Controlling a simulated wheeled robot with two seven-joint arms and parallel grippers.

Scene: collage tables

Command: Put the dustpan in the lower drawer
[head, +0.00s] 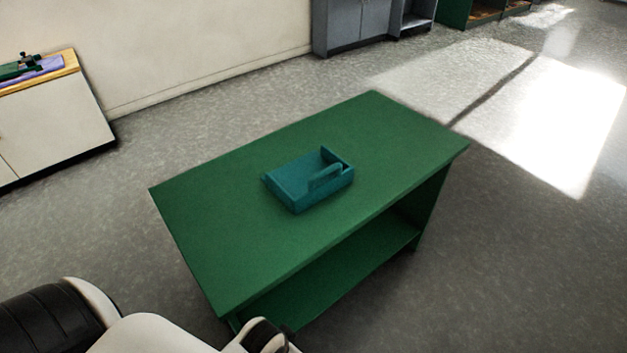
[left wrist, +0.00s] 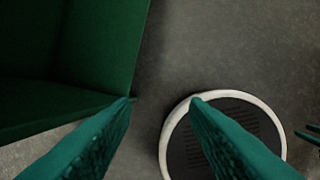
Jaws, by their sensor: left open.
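The teal dustpan (head: 290,183), a shallow tray with a raised handle, lies on top of the green table (head: 220,230) in the head view. My left gripper (left wrist: 163,98) is open and empty in the left wrist view, its two teal fingers spread above the floor beside green panels (left wrist: 95,45). In the head view my left arm enters at the bottom left, and its gripper is out of sight. Teal prongs at the right edge of the left wrist view look like my right gripper (left wrist: 311,132), cut off by the frame. No drawer is visible.
The green table has an open lower shelf (head: 340,285). A white cabinet (head: 50,125) with items on its wooden top stands at the left. A grey cabinet (head: 352,22) stands against the back wall. The floor around the table is clear.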

